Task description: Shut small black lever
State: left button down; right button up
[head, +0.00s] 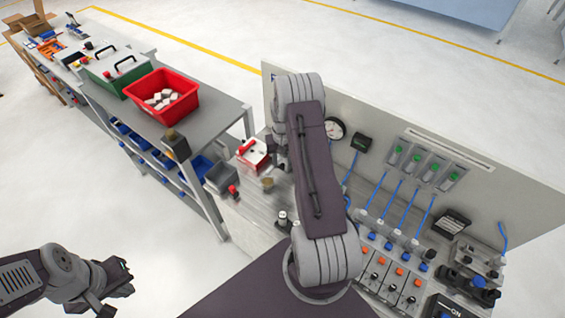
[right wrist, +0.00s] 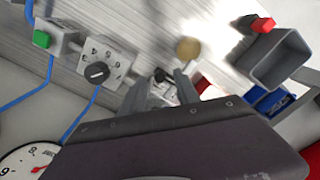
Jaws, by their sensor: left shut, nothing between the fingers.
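A small black lever (right wrist: 162,75) on a metal fitting shows in the right wrist view, just beyond and between my right gripper's fingertips. My right gripper (right wrist: 161,80) has its two grey fingers apart, with a gap between them. Whether a finger touches the lever I cannot tell. In the head view my right arm covers most of that gripper and the lever is hidden. My left gripper (head: 117,285) is shut and empty at the lower left of the head view, over the floor and away from the panel.
A black rotary knob (right wrist: 97,72) and a green button (right wrist: 41,39) sit near the lever. A grey bin (right wrist: 275,60) and a round tan knob (right wrist: 188,49) are close by. A gauge (head: 335,129) is on the upright panel. A red crate (head: 161,97) stands on the neighbouring bench.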

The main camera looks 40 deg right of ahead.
aim_at(283, 164)
notch_tip(283, 164, up, 8)
jog(key=shift+f+b, duration=0.15)
jog(key=shift+b, duration=0.9)
jog(key=shift+r, duration=0.2)
